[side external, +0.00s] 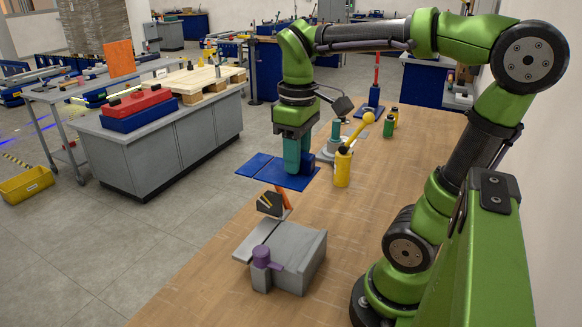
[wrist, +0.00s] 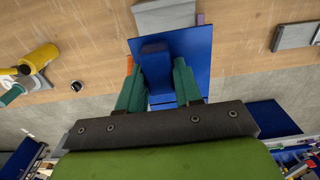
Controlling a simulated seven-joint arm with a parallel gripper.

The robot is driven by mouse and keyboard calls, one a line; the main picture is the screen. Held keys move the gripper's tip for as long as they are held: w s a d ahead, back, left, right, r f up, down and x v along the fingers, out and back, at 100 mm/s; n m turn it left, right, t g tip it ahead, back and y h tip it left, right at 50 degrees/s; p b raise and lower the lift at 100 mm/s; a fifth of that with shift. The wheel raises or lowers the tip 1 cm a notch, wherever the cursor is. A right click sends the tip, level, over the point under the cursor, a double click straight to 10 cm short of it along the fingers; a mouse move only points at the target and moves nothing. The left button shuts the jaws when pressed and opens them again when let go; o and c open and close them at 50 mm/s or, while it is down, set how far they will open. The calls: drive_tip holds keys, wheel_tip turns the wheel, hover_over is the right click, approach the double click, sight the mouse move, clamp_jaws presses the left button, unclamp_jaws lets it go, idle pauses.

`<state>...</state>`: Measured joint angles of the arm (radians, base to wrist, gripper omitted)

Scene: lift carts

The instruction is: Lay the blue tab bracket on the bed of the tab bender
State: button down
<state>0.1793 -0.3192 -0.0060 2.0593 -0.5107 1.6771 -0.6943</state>
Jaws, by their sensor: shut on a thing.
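The blue tab bracket (side external: 263,168) is a flat blue plate with a raised tab. My gripper (side external: 298,165) has teal fingers and is shut on the tab, holding the plate in the air, roughly level. In the wrist view, the tab sits between the fingertips of my gripper (wrist: 157,75), and the bracket's plate (wrist: 195,55) spreads beyond them. A grey machine with a purple knob, which looks like the tab bender (side external: 304,247), stands on the bench below and nearer the side camera. In the wrist view, the plate partly hides what appears to be this bender (wrist: 165,17).
An orange bar and dark block (side external: 270,203) stand behind the bender. A yellow post with a ball-ended lever (side external: 343,167) stands right of my gripper. Green and yellow bottles (side external: 389,123) stand farther back. The wooden bench (side external: 355,225) is clear right of the bender; its left edge is close.

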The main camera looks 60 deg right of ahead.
hover_over(297, 241)
wheel_tip(297, 241, down, 10)
drive_tip(key=shift+r, duration=0.2)
drive_tip(key=shift+f, duration=3.85)
drive_tip(key=shift+f, duration=0.6)
drive_tip(key=c, duration=0.7)
unclamp_jaws()
wheel_tip(297, 241, up, 17)
drive_tip(key=shift+f, duration=0.1)
